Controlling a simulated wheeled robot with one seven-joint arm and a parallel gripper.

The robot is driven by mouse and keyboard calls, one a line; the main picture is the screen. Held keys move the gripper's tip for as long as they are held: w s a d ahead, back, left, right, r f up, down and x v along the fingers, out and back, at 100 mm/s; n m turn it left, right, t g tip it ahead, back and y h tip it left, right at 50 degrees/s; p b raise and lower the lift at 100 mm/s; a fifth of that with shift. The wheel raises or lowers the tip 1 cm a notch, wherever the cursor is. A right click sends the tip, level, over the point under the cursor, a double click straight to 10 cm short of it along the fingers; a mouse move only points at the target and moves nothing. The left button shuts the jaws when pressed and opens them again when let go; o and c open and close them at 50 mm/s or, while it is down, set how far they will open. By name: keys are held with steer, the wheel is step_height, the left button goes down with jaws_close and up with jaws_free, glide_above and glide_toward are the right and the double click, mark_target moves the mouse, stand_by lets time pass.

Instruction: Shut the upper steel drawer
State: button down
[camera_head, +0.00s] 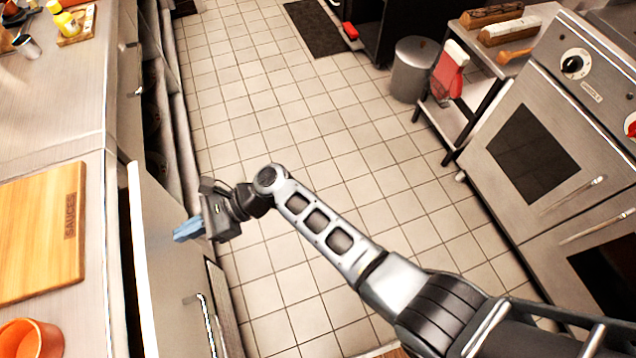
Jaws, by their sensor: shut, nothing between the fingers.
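The upper steel drawer (166,268) is under the counter at the lower left. It stands partly out, with a narrow dark gap between its front panel and the counter edge. Its bar handle (205,318) is on the front face, nearer to me. My gripper (182,232) has blue fingertips that are shut and empty. They point left at the drawer's front face, beyond the handle in the picture. I cannot tell whether they touch it. The drawer's inside is mostly hidden.
A cutting board (40,240) and an orange bowl (30,338) sit on the counter. Open shelving (165,110) lies farther along. Ovens (530,150), a low rack (470,100) and a bin (412,68) stand on the right. The tiled floor (290,110) between is clear.

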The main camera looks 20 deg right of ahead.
mark_target(169, 235)
steer(key=a+b, duration=0.1)
steer(key=a, duration=0.4)
steer(key=shift+s+a, duration=0.1)
steer(key=shift+s, duration=0.05)
steer(key=shift+a+r, duration=0.1)
steer(key=shift+a, duration=0.35)
